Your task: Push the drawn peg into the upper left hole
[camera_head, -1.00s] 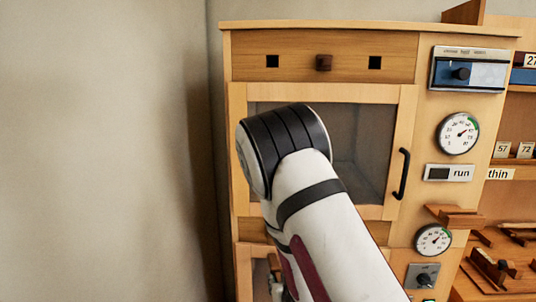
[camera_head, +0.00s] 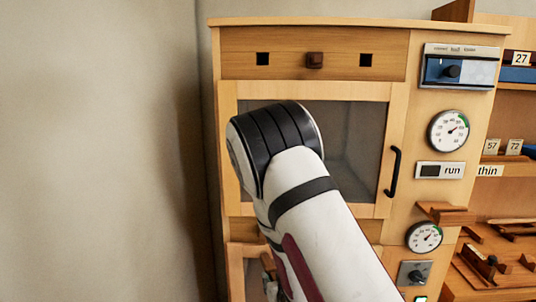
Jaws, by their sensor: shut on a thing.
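The upper left hole looks empty. My white and black arm covers the cabinet's middle, with its bend in front of the glazed door (camera_head: 360,135). My gripper cannot be made out; the arm's far end is hidden behind or below its nearer links. No loose peg can be made out.
The door has a black handle (camera_head: 393,172). A small wooden ledge (camera_head: 447,213) juts out there. Shelves with wooden pieces stand at the right. Bare wall (camera_head: 90,150) is at left.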

